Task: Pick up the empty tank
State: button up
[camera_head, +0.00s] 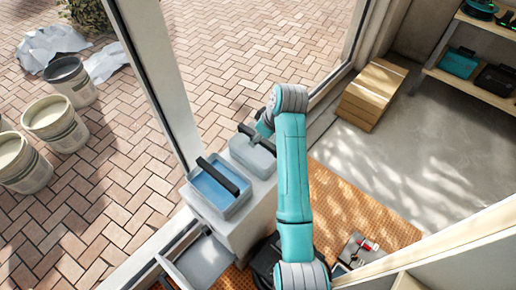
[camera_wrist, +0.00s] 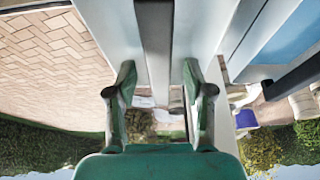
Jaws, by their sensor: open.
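A pale grey tank (camera_head: 250,158) with a dark bar handle stands on the white counter beside the window frame. A second tank (camera_head: 222,206), with a blue inside and a dark bar across its top, stands just in front-left of it. My gripper (camera_head: 260,133) is at the grey tank's handle. In the wrist view my gripper (camera_wrist: 160,92) is open, with one finger on each side of the dark handle (camera_wrist: 156,45), apparently clear of it. The grey tank (camera_wrist: 110,25) fills the upper middle there. The blue tank's inside (camera_wrist: 290,30) shows at upper right.
The white window post (camera_head: 158,80) stands close left of the tanks. An open grey drawer or tray (camera_head: 203,262) juts out below the counter. Cardboard boxes (camera_head: 372,94) lie on the floor to the right. Buckets (camera_head: 55,122) stand outside on the paving.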

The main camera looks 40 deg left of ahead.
jog(key=shift+x, duration=1.2)
jog(key=shift+f, duration=0.25)
grip_shut()
